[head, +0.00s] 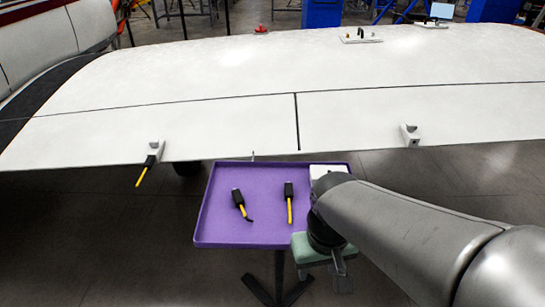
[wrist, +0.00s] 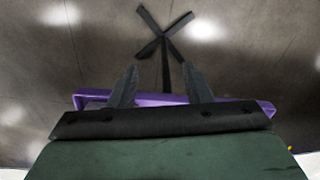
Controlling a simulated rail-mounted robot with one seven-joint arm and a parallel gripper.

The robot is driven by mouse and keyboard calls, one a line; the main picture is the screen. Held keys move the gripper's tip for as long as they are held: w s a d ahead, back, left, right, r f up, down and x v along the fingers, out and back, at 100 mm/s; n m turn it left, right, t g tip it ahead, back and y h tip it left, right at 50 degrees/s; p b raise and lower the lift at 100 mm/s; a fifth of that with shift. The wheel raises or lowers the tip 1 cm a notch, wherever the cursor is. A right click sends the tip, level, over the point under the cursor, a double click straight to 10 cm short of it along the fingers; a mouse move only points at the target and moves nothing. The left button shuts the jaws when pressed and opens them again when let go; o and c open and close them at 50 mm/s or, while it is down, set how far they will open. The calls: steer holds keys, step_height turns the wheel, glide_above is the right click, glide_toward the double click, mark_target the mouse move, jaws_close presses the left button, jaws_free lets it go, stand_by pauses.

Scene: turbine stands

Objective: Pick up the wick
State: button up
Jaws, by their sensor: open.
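Two wicks with black heads and yellow rods lie in the purple tray (head: 215,233): a left wick (head: 240,205), tilted, and a right wick (head: 289,203), nearly straight. Another wick (head: 145,172) hangs from a white mount at the wing's edge on the left. My gripper (head: 340,279) is at the tray's right front corner, partly hidden by my arm. In the wrist view my gripper (wrist: 160,75) has its two dark fingers apart with nothing between them. The tray's purple rim (wrist: 90,95) shows behind the fingers. No wick is clearly visible in that view.
The white wing (head: 220,80) spans the view behind the tray. A second white mount (head: 410,135) on its edge, at the right, holds no wick. The tray stands on a black cross-footed stand (wrist: 165,38). The floor left of the tray is clear.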

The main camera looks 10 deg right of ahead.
steer(key=shift+o, duration=0.4)
step_height(320, 180, up, 8)
steer(key=m, duration=0.2)
glide_above(289, 191)
steer(key=f, duration=0.3)
steer(key=f+p, duration=0.1)
steer(key=f, duration=0.3)
steer(key=w+f+p, duration=0.1)
steer(key=f, duration=0.3)
steer(key=shift+a+f, duration=0.2)
steer(key=shift+a, duration=0.05)
steer(key=shift+s+d+f+p, duration=0.1)
steer(key=shift+s+f+p, duration=0.1)
steer(key=shift+f, duration=0.7)
steer(key=shift+s+d+f+p, duration=0.1)
steer(key=shift+f+p, duration=0.15)
steer(key=shift+f, duration=0.65)
steer(key=shift+s+d+f+p, duration=0.1)
steer(key=shift+f+p, duration=0.1)
steer(key=shift+f, duration=0.7)
jaws_close()
